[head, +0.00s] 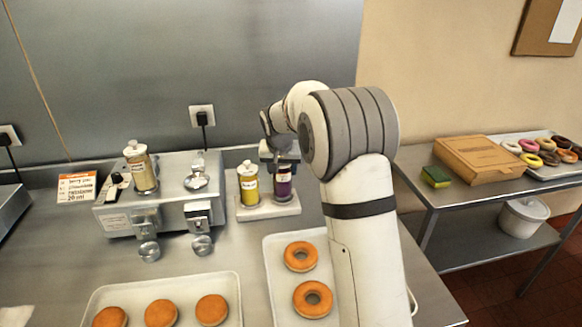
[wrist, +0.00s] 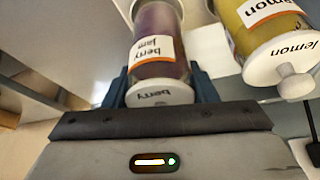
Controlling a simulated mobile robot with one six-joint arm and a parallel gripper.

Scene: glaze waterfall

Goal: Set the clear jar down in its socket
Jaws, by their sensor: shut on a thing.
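My gripper (head: 279,155) is shut on the berry jam jar (head: 283,183), a see-through jar with purple filling, an orange-and-white label and a pale lid. In the wrist view the jar (wrist: 160,48) sits between the dark blue fingers, its lid (wrist: 158,95) towards my palm. The jar is roughly upright over the right part of the white jar holder (head: 266,208). I cannot tell whether its base is seated in a socket or just above it. The yellow lemon jar (head: 248,187) stands in the holder on the left; it also shows in the wrist view (wrist: 272,35).
A metal machine (head: 170,205) with knobs stands left, with another pale-yellow jar (head: 142,168) on top. An order card (head: 77,187) stands beside it. Trays of doughnuts (head: 275,270) lie in front. A side table at right holds a cardboard box (head: 478,160) and a sponge (head: 436,177).

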